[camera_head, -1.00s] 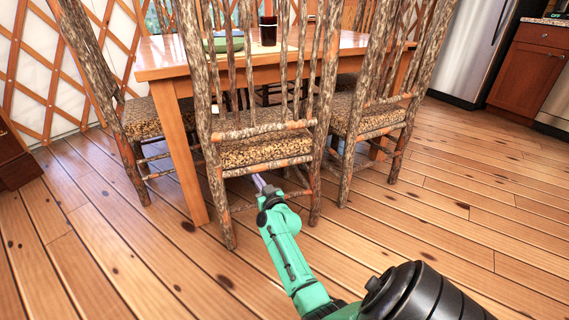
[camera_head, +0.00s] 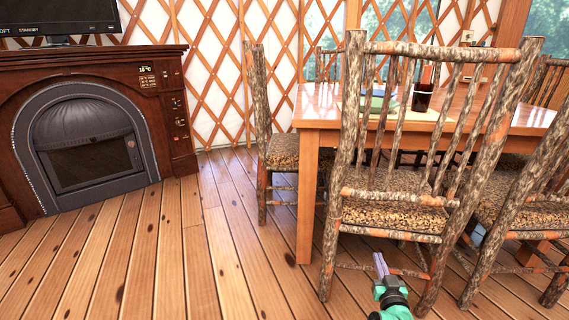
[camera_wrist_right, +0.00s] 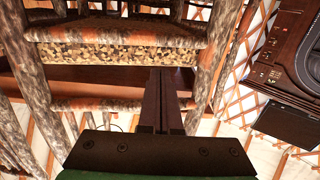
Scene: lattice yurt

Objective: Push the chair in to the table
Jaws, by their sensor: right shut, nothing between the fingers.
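The chair (camera_head: 392,217) is made of bark-covered logs with a patterned seat. It stands upright at the near side of the wooden table (camera_head: 316,112), its slatted back toward me, hiding part of the tabletop. My right gripper (camera_head: 380,262) is low behind the chair, below seat height, near a lower rung. Its fingers are together and hold nothing. In the right wrist view, the shut fingers (camera_wrist_right: 168,75) point at the chair's rungs and seat edge (camera_wrist_right: 110,55); whether they touch is unclear. My left gripper is out of view.
Another log chair (camera_head: 530,210) stands close on the right, and one (camera_head: 258,140) is at the table's left end. A dark fireplace cabinet (camera_head: 185,120) is at left. A cup (camera_head: 422,98) is on the table. The plank floor at left is clear.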

